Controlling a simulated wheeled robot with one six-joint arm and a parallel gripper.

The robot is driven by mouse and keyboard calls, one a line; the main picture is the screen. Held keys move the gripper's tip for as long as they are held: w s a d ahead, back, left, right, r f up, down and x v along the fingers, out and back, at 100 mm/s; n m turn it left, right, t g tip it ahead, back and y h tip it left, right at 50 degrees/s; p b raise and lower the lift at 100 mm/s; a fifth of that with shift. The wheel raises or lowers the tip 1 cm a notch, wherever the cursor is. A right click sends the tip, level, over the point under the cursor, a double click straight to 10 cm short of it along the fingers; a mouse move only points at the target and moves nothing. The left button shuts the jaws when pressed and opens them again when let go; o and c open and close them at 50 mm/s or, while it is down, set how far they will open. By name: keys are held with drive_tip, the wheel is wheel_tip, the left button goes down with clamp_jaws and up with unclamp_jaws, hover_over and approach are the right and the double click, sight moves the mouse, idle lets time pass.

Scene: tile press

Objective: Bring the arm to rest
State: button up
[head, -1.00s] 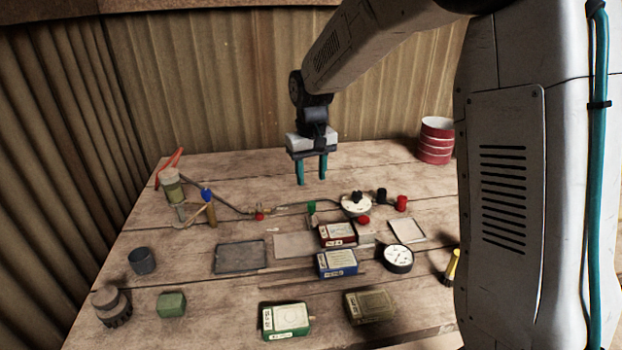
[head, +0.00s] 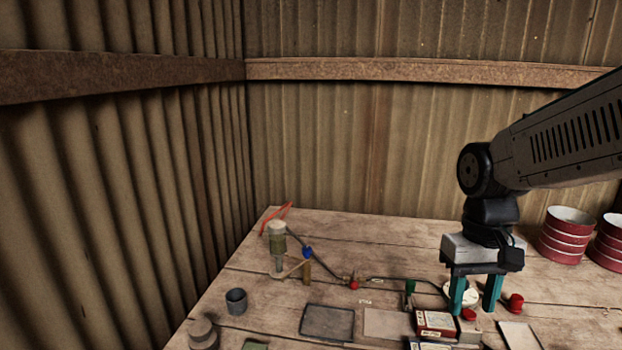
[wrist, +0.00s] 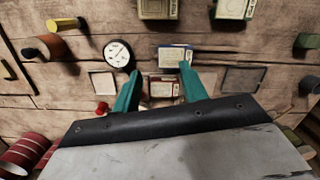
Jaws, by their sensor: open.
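My gripper (head: 474,297) hangs from my arm at the right of the head view, fingers pointing down over the table. Its two teal fingers are apart with nothing held between them. In the head view the red-labelled box (head: 436,323) lies just left of the fingers in the picture. The fingers partly hide a white round part (head: 467,293).
The wooden table (head: 240,277) carries a dark tray (head: 327,321), a grey cup (head: 236,301), a valve with a hose (head: 277,243) and red caps. Red-and-white tins (head: 563,236) stand at the right. A gauge (wrist: 118,53) shows in the wrist view. Corrugated walls close the left and back.

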drive_tip(key=s+r+t, duration=0.2)
drive_tip(key=s+r, duration=0.1)
drive_tip(key=s, duration=1)
drive_tip(key=shift+s+d+r+t, duration=0.2)
drive_tip(key=shift+s+d+t, duration=0.15)
drive_tip(key=shift+d+t, duration=0.05)
